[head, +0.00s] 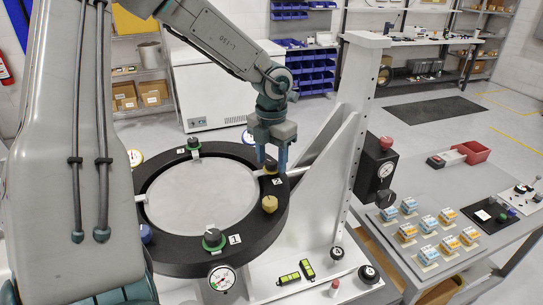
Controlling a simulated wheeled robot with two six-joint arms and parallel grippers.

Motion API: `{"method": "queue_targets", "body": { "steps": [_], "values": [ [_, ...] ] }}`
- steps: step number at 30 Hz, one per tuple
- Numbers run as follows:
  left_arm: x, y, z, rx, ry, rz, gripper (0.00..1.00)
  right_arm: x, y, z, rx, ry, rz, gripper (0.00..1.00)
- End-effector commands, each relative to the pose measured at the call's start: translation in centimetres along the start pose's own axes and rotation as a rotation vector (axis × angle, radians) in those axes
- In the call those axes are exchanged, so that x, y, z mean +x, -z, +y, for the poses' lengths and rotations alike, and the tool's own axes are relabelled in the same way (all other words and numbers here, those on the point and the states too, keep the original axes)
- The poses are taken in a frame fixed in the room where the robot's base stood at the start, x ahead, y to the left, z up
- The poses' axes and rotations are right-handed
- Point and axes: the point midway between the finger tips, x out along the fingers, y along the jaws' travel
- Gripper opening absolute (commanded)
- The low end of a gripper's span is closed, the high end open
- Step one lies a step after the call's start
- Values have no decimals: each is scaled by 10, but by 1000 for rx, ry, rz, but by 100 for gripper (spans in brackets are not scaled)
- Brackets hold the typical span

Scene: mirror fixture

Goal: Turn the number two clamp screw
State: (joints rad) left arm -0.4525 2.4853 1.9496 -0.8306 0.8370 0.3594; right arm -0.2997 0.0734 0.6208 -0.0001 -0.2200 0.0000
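The round fixture has a black ring (164,247) around a pale grey disc (200,197). A dark clamp screw knob (270,167) with a brownish base sits on the ring's right side, beside a white label reading 2 (276,181). My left gripper (271,162) points down over this knob with one finger on each side. I cannot tell whether the fingers touch it; they partly hide it. Other dark knobs with green collars stand at the front (213,238), by label 1, and at the back (193,146). My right gripper is not in view.
A white upright bracket (345,150) rises close to the right of the gripper. A dial gauge (222,279) is at the front. A side bench (450,215) holds small boxes.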

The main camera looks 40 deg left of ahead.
Motion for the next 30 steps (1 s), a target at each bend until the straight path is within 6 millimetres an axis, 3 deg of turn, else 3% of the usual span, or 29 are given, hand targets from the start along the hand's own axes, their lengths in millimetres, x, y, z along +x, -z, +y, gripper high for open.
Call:
{"method": "queue_targets", "body": {
  "steps": [1,7,17,30],
  "values": [
    [0,0,0,0,0,0,42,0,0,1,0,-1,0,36],
    [0,0,0,0,0,0,6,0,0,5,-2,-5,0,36],
    [1,-1,0,38,0,-2,6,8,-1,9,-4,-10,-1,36],
    [3,-1,0,353,-2,-5,6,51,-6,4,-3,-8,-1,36]
  ]
}}
